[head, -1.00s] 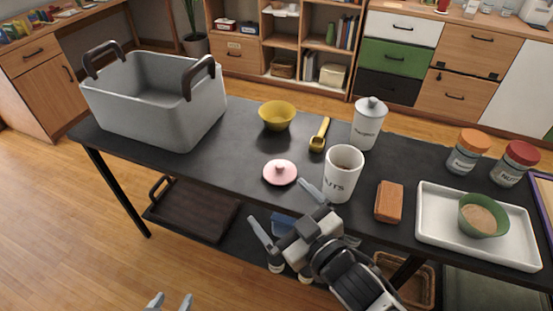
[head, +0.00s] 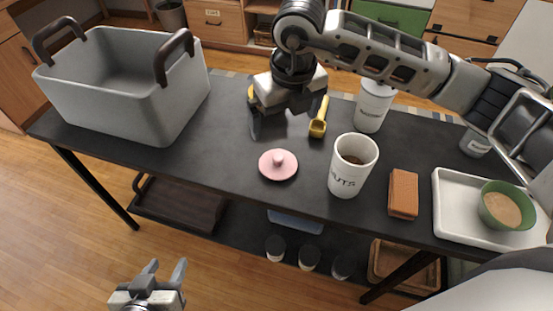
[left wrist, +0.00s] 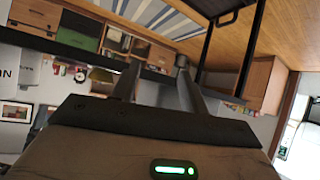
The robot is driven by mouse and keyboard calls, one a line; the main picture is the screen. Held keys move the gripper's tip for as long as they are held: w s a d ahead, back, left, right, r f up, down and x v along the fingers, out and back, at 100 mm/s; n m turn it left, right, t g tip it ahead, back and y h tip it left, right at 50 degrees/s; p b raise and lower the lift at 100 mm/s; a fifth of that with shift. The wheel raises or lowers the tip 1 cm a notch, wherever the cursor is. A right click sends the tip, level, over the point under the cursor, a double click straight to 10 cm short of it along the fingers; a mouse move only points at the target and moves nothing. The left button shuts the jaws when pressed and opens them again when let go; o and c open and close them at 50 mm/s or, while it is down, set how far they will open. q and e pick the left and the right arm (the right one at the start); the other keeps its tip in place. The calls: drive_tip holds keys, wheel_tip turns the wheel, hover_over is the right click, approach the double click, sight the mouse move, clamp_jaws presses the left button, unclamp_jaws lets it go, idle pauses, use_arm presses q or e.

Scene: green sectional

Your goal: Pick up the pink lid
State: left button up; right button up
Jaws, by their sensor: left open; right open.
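The pink lid (head: 278,164) lies flat on the dark table, knob up, near its front edge in the head view. My right gripper (head: 283,118) is open and empty, pointing down over the table behind the lid, apart from it. My left gripper (head: 166,268) is open and empty, low in front of the table over the floor. Its two fingers also show spread in the left wrist view (left wrist: 158,88), with no lid in sight there.
A white mug (head: 345,182) stands right of the lid, with a yellow scoop (head: 318,125) behind. A brown block (head: 403,192), white tray (head: 449,222) with green bowl (head: 494,216), and white canister (head: 370,112) are further right. A grey basket (head: 105,110) fills the left end. Table left of the lid is clear.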

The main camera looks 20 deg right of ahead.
sight(278, 157)
drive_tip(key=f, duration=0.4)
drive_tip(key=w+f, duration=0.1)
drive_tip(key=f, duration=0.4)
drive_tip(key=w+f+p, duration=0.1)
drive_tip(key=f, duration=0.4)
drive_tip(key=shift+a+f, duration=0.1)
drive_tip(key=shift+a, duration=0.3)
drive_tip(key=c, duration=0.8)
